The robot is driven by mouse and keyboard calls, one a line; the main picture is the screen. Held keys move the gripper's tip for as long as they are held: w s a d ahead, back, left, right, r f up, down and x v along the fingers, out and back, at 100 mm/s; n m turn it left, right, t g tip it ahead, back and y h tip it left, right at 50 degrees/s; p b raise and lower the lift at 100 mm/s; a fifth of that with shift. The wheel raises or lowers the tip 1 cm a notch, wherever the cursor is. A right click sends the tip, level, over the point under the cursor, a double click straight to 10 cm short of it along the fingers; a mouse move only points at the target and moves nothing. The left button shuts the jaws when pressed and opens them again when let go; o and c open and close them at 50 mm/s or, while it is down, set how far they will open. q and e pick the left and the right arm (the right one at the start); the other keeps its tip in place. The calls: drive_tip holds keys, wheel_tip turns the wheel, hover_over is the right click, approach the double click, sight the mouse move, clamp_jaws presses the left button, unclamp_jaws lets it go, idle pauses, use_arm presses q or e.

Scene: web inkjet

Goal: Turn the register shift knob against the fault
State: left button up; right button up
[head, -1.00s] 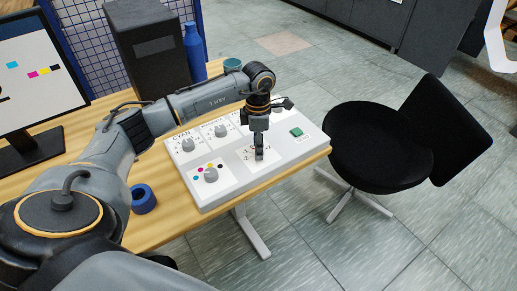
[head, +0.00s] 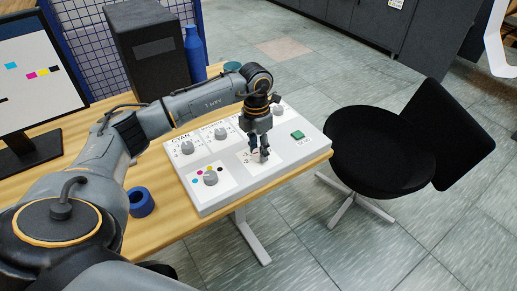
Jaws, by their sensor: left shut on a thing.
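A white control panel (head: 229,190) lies on the wooden desk. My left gripper (head: 260,154) points down over its front right part, shut on a small knob on a white numbered label (head: 273,157). The fingers hide most of that knob. I take it for the shift knob, but its name cannot be read. A monitor (head: 37,82) at the left shows cyan, magenta, yellow and black marks, the cyan one set apart from the others. My right gripper is not in view.
The panel also has a CYAN knob (head: 187,147), a second grey knob (head: 220,132), a selector knob (head: 210,178) among coloured dots, and a green button (head: 297,135). A blue ring (head: 142,201), dark box (head: 150,55) and blue bottle (head: 194,52) stand nearby. A black chair (head: 375,145) is right.

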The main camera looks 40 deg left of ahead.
sight(257, 150)
use_arm(q)
drive_tip(key=shift+r, duration=0.1)
drive_tip(key=o, duration=1.2)
drive_tip(key=shift+c, duration=0.2)
wheel_tip(257, 150, up, 12)
drive_tip(key=shift+w+a, duration=0.15)
drive_tip(key=shift+a, duration=0.2)
